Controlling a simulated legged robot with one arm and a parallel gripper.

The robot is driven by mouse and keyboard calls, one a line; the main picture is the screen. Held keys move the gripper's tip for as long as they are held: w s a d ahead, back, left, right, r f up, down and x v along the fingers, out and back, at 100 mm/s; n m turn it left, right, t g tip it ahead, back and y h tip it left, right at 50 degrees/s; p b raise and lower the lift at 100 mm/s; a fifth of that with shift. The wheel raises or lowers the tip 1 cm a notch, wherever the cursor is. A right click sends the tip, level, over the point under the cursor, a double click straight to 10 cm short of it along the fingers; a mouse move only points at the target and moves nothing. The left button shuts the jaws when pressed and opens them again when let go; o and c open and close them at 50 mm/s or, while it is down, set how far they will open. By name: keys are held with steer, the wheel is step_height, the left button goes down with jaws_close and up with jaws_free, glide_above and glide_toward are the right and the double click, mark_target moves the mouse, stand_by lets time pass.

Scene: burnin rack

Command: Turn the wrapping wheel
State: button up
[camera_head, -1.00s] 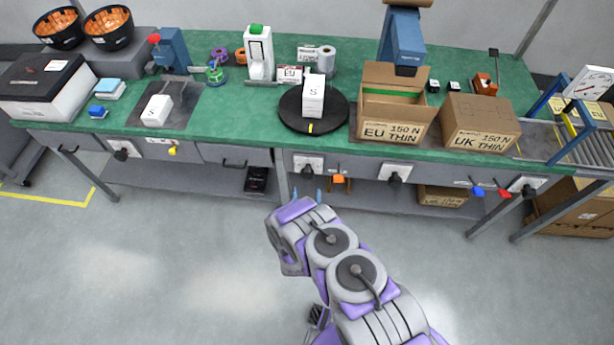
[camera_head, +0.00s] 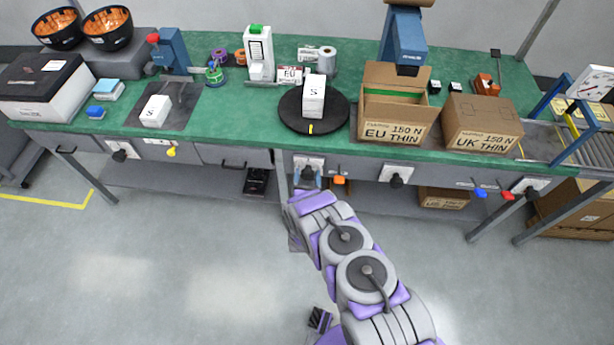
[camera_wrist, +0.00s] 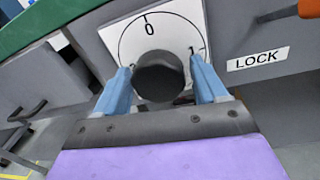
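A black round turntable (camera_head: 290,113), which looks like the wrapping wheel, lies on the green bench with a white box marked S (camera_head: 314,92) upright on it. A yellow mark (camera_head: 311,129) shows at its front edge. My gripper (camera_head: 308,179) is below it at the bench front, by a black knob (camera_head: 306,172) on a white plate. In the wrist view the knob (camera_wrist: 160,77) sits between the two blue fingertips of my gripper (camera_wrist: 165,78). The fingers look open, with a small gap on the right. The dial plate (camera_wrist: 180,28) shows 0 at the top and 1 at right.
A LOCK label (camera_wrist: 258,58) and part of an orange handle (camera_wrist: 309,8) are right of the dial. An open EU THIN carton (camera_head: 392,128) and a UK THIN carton (camera_head: 481,128) stand right of the turntable.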

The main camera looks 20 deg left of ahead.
steer(key=c, duration=0.8)
steer(key=shift+c, duration=0.2)
steer(key=shift+m, duration=0.4)
